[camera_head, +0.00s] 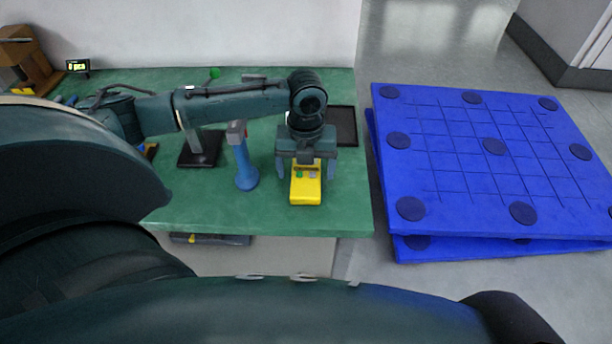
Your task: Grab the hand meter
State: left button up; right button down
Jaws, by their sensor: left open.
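The yellow hand meter (305,190) lies on the green table mat near its front right part. It has a green mark and a grey mark near its top. My left gripper (306,173) is over the meter, pointing down, with one finger on each side of it. The fingers are open, and the gripper body hides the meter's far end. I cannot tell whether the fingers touch it. My right gripper is not in the picture.
A blue upright tool (243,165) stands just left of the meter. A black-based stand (200,150) is farther left. A dark tray (343,126) lies behind right. Blue pallets (470,170) stand on the floor right of the green table (210,212).

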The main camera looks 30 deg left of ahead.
pick_arm(q)
jog(key=shift+c, duration=0.5)
jog(key=c, duration=1.1)
jog(key=shift+r, duration=0.1)
